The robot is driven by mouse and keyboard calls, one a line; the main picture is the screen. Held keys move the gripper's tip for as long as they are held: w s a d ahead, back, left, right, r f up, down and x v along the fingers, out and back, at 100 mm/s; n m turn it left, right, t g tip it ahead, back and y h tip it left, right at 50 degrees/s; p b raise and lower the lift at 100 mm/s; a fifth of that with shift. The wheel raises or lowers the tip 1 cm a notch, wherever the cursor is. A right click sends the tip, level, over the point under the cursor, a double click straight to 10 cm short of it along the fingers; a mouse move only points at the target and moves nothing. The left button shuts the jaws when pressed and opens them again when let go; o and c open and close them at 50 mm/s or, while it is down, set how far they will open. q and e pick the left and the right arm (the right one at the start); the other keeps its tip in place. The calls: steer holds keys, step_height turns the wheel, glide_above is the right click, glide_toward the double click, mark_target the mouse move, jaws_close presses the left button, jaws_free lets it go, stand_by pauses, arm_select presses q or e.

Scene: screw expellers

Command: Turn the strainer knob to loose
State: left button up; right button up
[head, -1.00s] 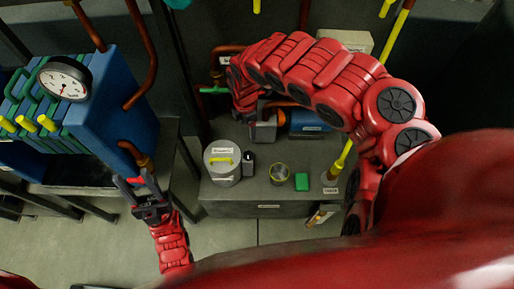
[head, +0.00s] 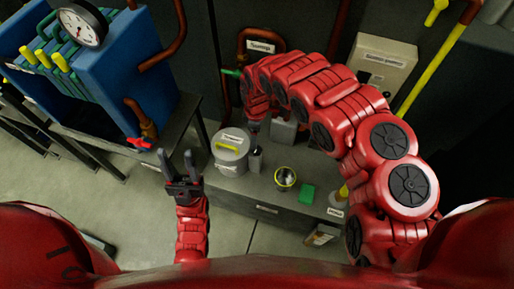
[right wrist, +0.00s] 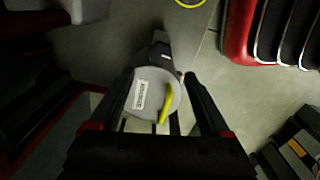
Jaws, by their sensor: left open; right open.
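The strainer is a grey cylinder (head: 232,158) with a white label and a yellow bar knob (head: 227,146) on its lid. It stands on the grey bench left of centre. In the head view the bar lies roughly left to right. My right gripper reaches over from behind the strainer; it is mostly hidden by my arm in the head view. In the right wrist view the gripper (right wrist: 159,80) is open, and the lid (right wrist: 150,90) with its yellow knob (right wrist: 166,104) shows between the fingers, apparently beyond them. My left gripper (head: 176,156) is open and empty, left of the strainer.
A small dark-topped grey item (head: 256,159) stands close beside the strainer. A blue machine (head: 125,75) with a gauge and red valve (head: 141,143) stands left.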

mark_target(257, 151)
step_height(257, 151, down, 8)
steer(key=shift+a+f, duration=0.1)
steer(key=shift+f, duration=0.5)
jaws_close()
steer(key=shift+f+n+b, duration=0.15)
steer(key=shift+n+b, duration=0.35)
steer(key=shift+b, duration=0.1)
steer(key=shift+s+n, duration=0.1)
steer(key=shift+n, duration=0.2)
jaws_free()
steer(key=shift+r, duration=0.25)
